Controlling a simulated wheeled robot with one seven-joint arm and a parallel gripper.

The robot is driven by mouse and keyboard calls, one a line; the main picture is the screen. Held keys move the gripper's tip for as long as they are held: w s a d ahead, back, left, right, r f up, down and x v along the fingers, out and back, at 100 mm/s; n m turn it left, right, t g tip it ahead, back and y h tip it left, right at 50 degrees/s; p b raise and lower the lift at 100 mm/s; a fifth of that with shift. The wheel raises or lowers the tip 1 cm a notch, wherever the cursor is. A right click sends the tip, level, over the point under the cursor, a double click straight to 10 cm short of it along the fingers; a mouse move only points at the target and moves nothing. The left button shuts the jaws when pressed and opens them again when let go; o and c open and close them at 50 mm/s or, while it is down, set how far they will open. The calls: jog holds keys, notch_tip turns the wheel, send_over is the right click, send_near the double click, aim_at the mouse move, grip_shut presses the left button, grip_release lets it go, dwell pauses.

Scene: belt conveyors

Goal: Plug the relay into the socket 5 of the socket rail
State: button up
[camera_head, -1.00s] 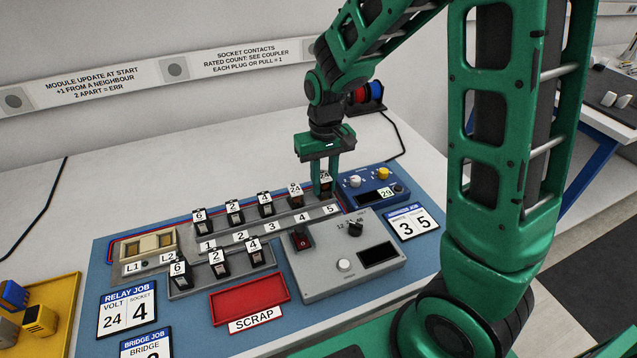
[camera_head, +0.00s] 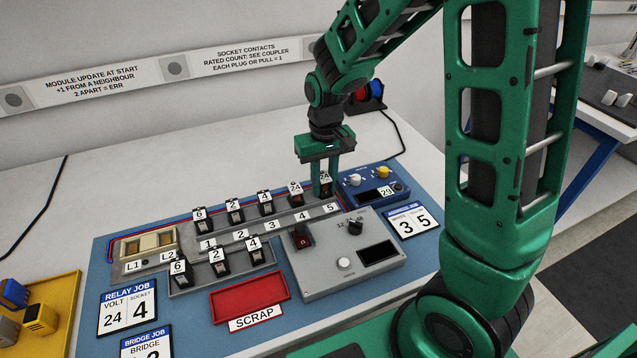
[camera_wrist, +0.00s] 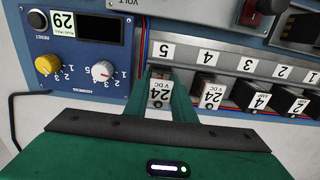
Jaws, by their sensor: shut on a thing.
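The relay, a dark block with a white "24 VDC" label (camera_wrist: 161,93), is between my gripper's fingers in the wrist view. In the head view the relay (camera_head: 325,185) is at the right end of the socket rail (camera_head: 272,226), in line with the number 5 plate (camera_head: 331,208). My gripper (camera_head: 326,182) points down and is shut on the relay. The relay's lower end is partly hidden, so I cannot tell how deep it sits. Another 24 relay (camera_head: 296,194) stands beside it at socket 4. Modules labelled 6, 2 and 4 stand farther left.
A blue box with knobs and a "29" label (camera_head: 375,186) stands close on the right. A grey box with a dial and rocker switch (camera_head: 345,263) is in front. A red scrap tray (camera_head: 250,298) and a yellow tray (camera_head: 62,325) lie nearer.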

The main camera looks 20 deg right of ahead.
jog(key=o, duration=1.1)
jog(key=shift+f, duration=0.1)
jog(key=shift+d, duration=0.1)
jog(key=shift+d, duration=0.1)
jog(key=shift+o, duration=0.4)
jog(key=shift+s, duration=0.1)
jog(key=shift+a, duration=0.35)
jog(key=shift+c, duration=1.1)
jog(key=shift+o, duration=1.1)
jog(key=shift+r, duration=0.25)
jog(key=shift+d+r, duration=0.15)
jog(key=shift+r, duration=3.4)
